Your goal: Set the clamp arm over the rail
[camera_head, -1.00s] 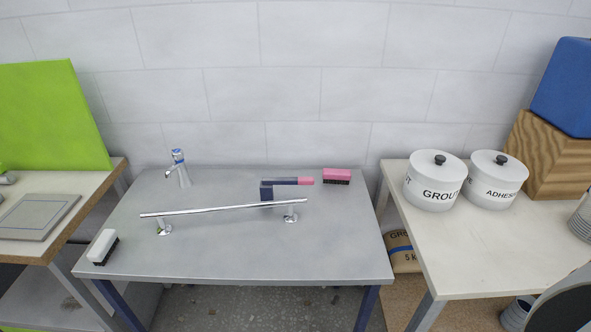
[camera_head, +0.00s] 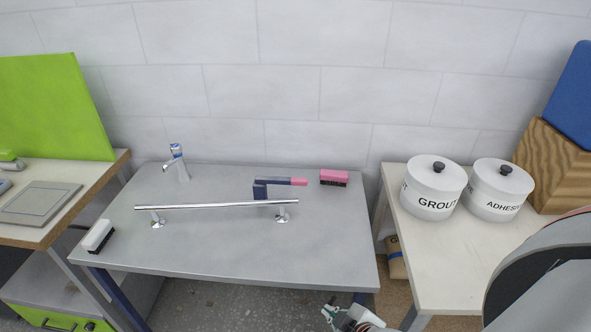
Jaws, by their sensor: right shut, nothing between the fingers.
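The chrome rail (camera_head: 200,206) stands on two posts on the grey table. The clamp (camera_head: 260,189), dark navy with a pink-tipped arm (camera_head: 298,182), is just behind the rail's right part. Its arm points right, roughly along the rail. Its lower block meets the rail in the picture; I cannot tell whether they touch. My right gripper (camera_head: 350,318) is shut and empty at the bottom edge, low in front of the table and partly cut off. My left gripper is out of view.
A faucet (camera_head: 177,162) stands at the back left of the table. A pink brush (camera_head: 334,177) lies at the back right, a white brush (camera_head: 97,236) at the front left. Two white canisters (camera_head: 433,188) (camera_head: 498,190) stand on the right bench (camera_head: 440,270). The front middle of the table is clear.

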